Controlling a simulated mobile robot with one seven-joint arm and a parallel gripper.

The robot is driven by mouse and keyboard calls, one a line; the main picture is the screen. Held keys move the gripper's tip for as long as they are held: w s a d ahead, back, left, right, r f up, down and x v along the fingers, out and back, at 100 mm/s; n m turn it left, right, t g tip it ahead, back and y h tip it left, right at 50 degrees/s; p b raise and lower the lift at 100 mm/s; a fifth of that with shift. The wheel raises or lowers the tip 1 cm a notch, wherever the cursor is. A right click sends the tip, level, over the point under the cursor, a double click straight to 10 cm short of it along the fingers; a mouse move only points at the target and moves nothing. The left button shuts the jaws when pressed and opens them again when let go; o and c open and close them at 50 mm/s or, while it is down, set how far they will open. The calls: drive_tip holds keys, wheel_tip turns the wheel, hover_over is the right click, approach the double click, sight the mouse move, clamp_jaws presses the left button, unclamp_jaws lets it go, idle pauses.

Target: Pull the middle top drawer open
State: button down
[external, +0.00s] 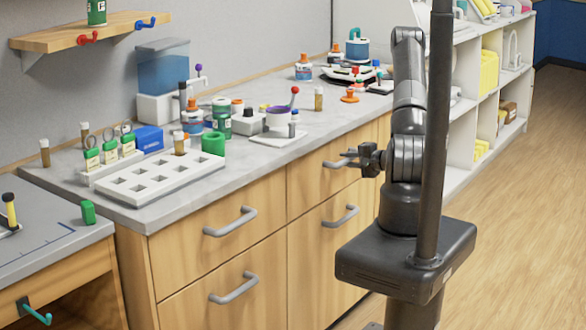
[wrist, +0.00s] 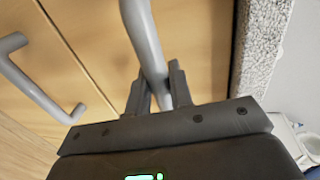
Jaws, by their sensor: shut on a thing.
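The top drawer (external: 308,187) under my gripper has a light wood front and a grey bar handle (external: 334,165). The front looks flush with the cabinet, though my arm hides its right part. My gripper (external: 352,160) is at this handle. In the wrist view, my gripper's fingers (wrist: 157,88) are shut around the grey handle (wrist: 145,38), one on each side of it. The hidden far end of the handle passes behind the fingers.
A second handle (wrist: 40,85) lies left of the fingers in the wrist view. The drawer below has a handle (external: 341,217); the left drawers have handles (external: 230,222) too. The grey counter (external: 260,160) above holds lab items. Wood floor (external: 535,180) at right is clear.

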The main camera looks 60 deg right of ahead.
drive_tip(key=shift+s, duration=0.1)
drive_tip(key=s, duration=3.3)
drive_tip(key=shift+s, duration=0.1)
drive_tip(key=c, duration=1.3)
unclamp_jaws()
drive_tip(key=shift+c, duration=0.2)
drive_tip(key=s+r, duration=0.2)
drive_tip(key=s, duration=0.8)
drive_tip(key=shift+s, duration=0.3)
